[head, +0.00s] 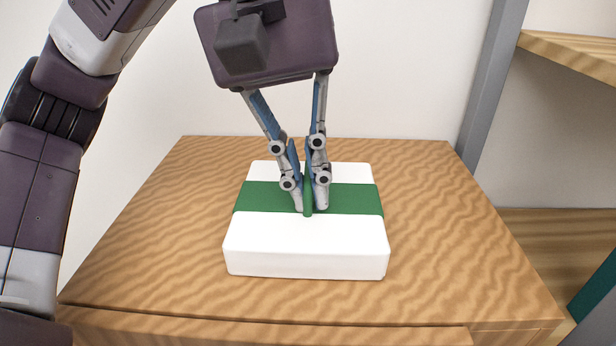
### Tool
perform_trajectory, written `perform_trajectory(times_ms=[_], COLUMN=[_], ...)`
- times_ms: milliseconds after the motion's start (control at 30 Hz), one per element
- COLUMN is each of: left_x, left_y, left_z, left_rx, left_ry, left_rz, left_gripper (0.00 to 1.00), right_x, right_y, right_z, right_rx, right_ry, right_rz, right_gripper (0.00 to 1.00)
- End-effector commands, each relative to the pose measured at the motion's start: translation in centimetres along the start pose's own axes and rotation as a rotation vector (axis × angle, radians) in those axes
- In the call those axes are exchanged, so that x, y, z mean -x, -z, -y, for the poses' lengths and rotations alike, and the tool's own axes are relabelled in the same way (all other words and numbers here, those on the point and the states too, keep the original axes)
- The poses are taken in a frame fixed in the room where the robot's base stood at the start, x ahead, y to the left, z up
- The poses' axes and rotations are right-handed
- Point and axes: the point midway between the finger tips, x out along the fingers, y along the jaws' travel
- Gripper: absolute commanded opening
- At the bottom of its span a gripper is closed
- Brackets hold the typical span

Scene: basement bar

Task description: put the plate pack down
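The plate pack (305,245) is a white box with a green band around its middle and a green ridge on top. It is on or just above the wooden cabinet top (160,245); I cannot tell whether it bears on the wood. My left gripper (309,207) points down over the pack, its two fingertips closed on either side of the green ridge. The ridge is partly hidden by the fingers. My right gripper is not in view.
Bare wood lies around the pack on all sides. A grey post (490,90) and wooden shelves (570,52) stand at the right. A white wall (410,70) is behind. A green object (598,290) shows at the lower right edge.

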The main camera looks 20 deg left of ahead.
Motion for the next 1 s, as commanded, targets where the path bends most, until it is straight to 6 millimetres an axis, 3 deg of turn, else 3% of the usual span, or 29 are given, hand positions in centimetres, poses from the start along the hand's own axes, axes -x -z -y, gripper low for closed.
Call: perform_trajectory(times_ms=[167, 567, 767, 1000], left_x=[0.0, 0.6, 2.9, 7.0], left_y=[0.0, 0.0, 0.0, 0.0], left_z=[0.0, 0.0, 0.0, -0.1], left_rx=[0.0, 0.001, 0.003, 0.004], left_ry=[0.0, 0.002, 0.0, 0.001], left_rz=[0.0, -0.003, -0.005, -0.005], left_gripper=[0.23, 0.23, 0.23, 0.23], right_x=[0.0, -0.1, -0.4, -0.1], right_y=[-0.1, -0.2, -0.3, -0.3], right_z=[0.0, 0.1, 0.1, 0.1], right_rx=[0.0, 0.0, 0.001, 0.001], right_ry=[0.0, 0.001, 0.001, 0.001], right_rz=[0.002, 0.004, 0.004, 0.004], right_gripper=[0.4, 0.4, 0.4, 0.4])
